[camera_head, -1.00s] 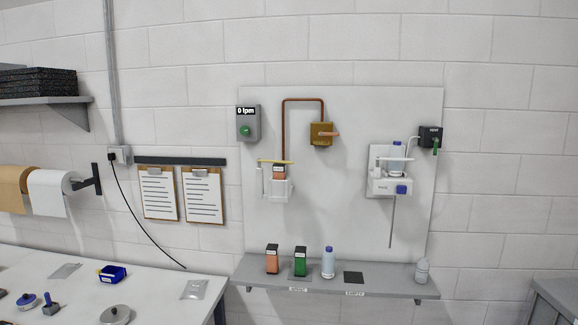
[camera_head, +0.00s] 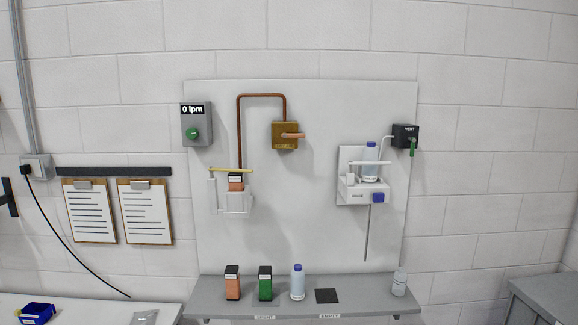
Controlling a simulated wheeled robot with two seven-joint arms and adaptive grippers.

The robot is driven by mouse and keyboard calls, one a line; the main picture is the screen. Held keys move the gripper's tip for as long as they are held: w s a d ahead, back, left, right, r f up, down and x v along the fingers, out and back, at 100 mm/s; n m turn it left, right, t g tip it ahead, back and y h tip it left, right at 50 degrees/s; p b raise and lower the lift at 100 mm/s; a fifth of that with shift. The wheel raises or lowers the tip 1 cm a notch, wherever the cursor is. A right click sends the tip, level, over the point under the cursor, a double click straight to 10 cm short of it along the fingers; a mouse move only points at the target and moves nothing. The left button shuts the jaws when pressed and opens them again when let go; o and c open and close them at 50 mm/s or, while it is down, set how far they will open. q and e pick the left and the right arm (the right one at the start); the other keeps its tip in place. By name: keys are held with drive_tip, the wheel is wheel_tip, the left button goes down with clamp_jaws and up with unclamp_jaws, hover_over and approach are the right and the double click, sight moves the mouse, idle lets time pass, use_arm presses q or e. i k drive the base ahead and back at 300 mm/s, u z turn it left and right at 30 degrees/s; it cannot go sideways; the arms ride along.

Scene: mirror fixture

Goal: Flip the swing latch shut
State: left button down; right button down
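Neither of my grippers is in view. A yellow bar (camera_head: 231,170) runs roughly level across the top of that cartridge. A white bar (camera_head: 371,162) crosses in front of that bottle. I cannot tell which bar is the swing latch, or whether either is fastened.
A grey meter (camera_head: 196,124) reads "0 lpm". A brass valve (camera_head: 285,136) with a copper lever and a black vent box (camera_head: 404,136) with a green handle are on the board. Below, a grey shelf (camera_head: 200,299) bears cartridges and bottles. A white table (camera_head: 95,305) is at lower left.

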sight(211, 169)
drive_tip(key=z, duration=0.1)
drive_tip(key=i, duration=1.45)
drive_tip(key=u, duration=0.75)
